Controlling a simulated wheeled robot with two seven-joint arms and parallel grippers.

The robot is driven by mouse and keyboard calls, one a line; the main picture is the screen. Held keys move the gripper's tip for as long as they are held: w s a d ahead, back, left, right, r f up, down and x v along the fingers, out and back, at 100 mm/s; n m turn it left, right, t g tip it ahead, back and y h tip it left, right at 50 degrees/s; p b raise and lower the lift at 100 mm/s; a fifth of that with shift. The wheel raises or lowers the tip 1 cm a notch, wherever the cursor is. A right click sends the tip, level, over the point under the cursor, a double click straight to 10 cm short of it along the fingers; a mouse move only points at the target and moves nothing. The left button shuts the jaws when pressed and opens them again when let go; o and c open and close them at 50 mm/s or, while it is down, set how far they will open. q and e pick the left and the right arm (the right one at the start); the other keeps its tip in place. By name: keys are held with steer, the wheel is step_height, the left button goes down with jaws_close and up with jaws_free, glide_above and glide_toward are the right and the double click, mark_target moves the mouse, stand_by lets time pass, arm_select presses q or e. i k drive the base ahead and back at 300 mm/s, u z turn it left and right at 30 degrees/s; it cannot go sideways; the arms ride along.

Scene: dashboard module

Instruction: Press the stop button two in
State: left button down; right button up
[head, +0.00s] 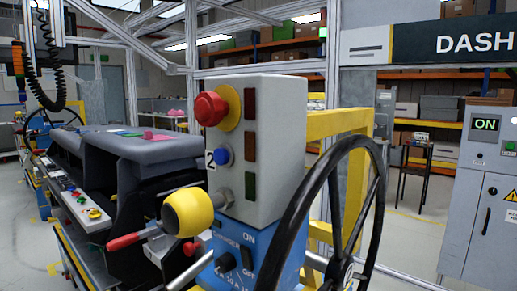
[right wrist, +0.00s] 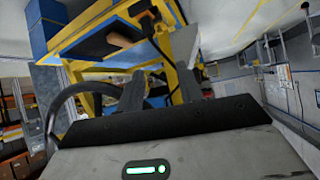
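A grey control box (head: 262,150) stands upright in the middle of the head view. A red mushroom stop button (head: 210,108) on a yellow round base sticks out at its upper left. A blue button (head: 222,156) sits below it, beside a "2" label. No gripper touches either button in the head view. My right gripper (right wrist: 160,90) shows only in the right wrist view, with two grey fingers apart and nothing seen between them. The stop button cannot be made out there. My left gripper is in neither view.
A black steering wheel (head: 330,190) stands close to the box's right. A yellow knob (head: 188,212) and a red-tipped lever (head: 127,241) stick out below the buttons. A yellow frame (head: 340,122) is behind. A grey cabinet (head: 484,200) with an ON display stands at the far right.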

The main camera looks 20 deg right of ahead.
mark_target(202, 108)
steer(key=z, duration=0.75)
steer(key=k, duration=0.55)
